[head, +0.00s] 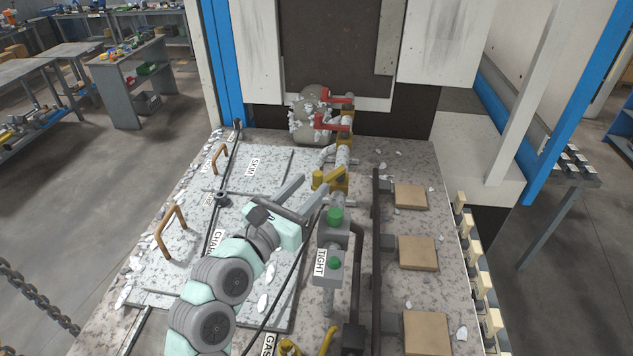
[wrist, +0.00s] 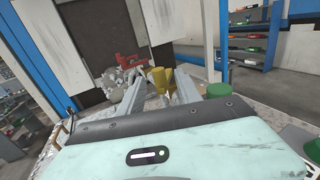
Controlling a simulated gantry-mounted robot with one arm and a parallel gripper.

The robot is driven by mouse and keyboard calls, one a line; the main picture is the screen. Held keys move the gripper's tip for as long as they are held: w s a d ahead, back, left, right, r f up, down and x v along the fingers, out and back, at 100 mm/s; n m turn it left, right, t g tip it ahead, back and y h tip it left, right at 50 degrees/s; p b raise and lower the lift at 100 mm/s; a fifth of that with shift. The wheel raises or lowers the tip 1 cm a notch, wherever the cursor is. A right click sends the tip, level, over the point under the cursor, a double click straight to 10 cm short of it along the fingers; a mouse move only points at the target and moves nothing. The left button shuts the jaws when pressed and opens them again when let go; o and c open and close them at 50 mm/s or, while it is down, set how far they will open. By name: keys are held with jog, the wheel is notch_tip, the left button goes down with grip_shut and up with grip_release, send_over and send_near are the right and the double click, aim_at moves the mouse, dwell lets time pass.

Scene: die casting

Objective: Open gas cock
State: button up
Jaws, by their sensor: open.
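A yellow valve with a lever handle (head: 330,178) sits on the pipe run near the middle of the bench in the head view. My gripper (head: 312,192) is open and empty, with its fingertips close in front of this valve. In the wrist view the yellow valve (wrist: 160,78) shows between the two fingers of my gripper (wrist: 159,86). I cannot tell whether either finger touches it. Another yellow lever (head: 328,342) is at the bottom edge, right of a partly cut-off "GAS" label (head: 268,344).
Red-handled valves (head: 333,122) stand behind on the same piping. A dark rail (head: 376,250) and tan blocks (head: 417,252) lie further right.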

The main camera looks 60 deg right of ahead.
jog(key=a+b, duration=0.1)
jog(key=a, duration=0.5)
jog(key=shift+a, duration=0.25)
jog(key=shift+c, duration=0.3)
